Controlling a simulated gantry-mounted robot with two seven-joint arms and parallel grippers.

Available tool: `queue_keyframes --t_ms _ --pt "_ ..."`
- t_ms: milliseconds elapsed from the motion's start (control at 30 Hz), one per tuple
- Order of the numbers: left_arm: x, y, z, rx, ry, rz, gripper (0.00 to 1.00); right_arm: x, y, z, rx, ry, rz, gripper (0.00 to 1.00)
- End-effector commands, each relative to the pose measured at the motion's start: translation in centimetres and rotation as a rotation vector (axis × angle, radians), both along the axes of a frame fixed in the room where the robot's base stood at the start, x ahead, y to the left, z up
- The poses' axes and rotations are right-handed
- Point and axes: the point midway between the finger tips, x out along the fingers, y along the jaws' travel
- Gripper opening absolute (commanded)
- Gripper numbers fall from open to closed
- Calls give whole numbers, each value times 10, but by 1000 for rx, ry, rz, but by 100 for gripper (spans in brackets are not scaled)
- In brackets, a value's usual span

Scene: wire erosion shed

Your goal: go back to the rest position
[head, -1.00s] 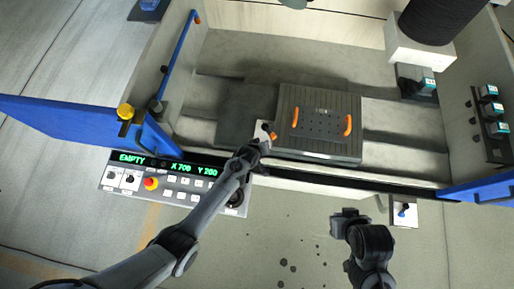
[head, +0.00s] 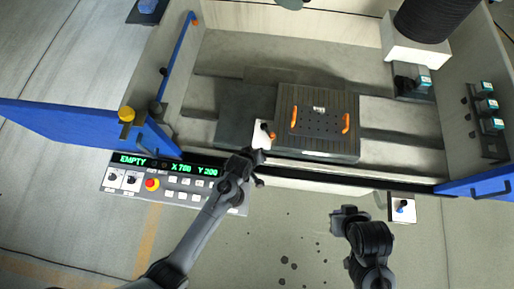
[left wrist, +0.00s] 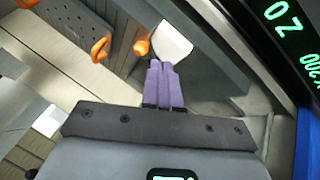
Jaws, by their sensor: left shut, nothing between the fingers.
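My left gripper (head: 258,158) is at the front edge of the machine's work tank, just in front of a white block with an orange lever (head: 272,135). In the left wrist view its two purple fingers (left wrist: 165,86) are together with nothing between them. The orange lever also shows in the left wrist view (left wrist: 142,47), beyond the fingertips and apart from them. My right gripper (head: 340,218) is over the floor in front of the machine, clear of everything; I cannot make out its finger gap.
A dark plate with two orange handles (head: 319,141) sits in the tank. A control panel (head: 180,184) reading EMPTY is left of my left arm. Blue doors (head: 75,128) stand open on both sides. A small switch box (head: 402,208) is near my right gripper.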

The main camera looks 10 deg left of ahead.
Motion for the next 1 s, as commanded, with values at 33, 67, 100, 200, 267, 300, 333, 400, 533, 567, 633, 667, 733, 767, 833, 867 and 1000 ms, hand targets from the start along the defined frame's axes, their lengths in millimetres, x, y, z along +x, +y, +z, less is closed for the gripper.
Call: queue_keyframes --t_ms 33,67,100,200,267,300,333,400,533,567,633,667,733,767,833,867,1000 --pt "0 0 0 0 0 0 0 0 0 0 0 0 0 0" --pt "0 0 0 0 0 0 0 0 0 0 1 0 -1 0" --pt "0 0 0 0 0 0 0 0 0 0 1 0 -1 0" --pt "0 0 0 0 0 0 0 0 1 0 4 0 -3 0" --pt "0 0 0 0 0 0 0 0 1 0 5 0 -4 0" --pt "0 0 0 0 0 0 0 0 2 0 7 0 -4 0" --pt "0 0 0 0 0 0 0 0 2 0 7 0 -5 0" --pt "-1 0 -1 0 2 0 0 0 2 0 9 0 -5 0" --pt "-15 1 -10 3 26 0 0 0 3 2 12 0 -8 0" --pt "-20 3 -14 4 36 -1 0 0 3 3 12 0 -8 0" --pt "-36 8 -26 13 64 4 0 0 3 5 12 0 -8 0" --pt "-44 13 -31 17 79 6 0 0 3 6 12 0 -8 0" --pt "-68 28 -37 24 101 22 0 0 3 11 12 0 -8 0" --pt "-76 36 -35 26 103 31 0 1 3 13 12 0 -8 0" --pt "-98 58 -23 34 113 49 0 1 3 17 11 -1 -8 0" --pt "-106 68 -15 45 117 49 0 1 2 19 11 -1 -8 0" --pt "-142 111 33 125 137 -6 0 0 2 25 9 -1 -5 0"
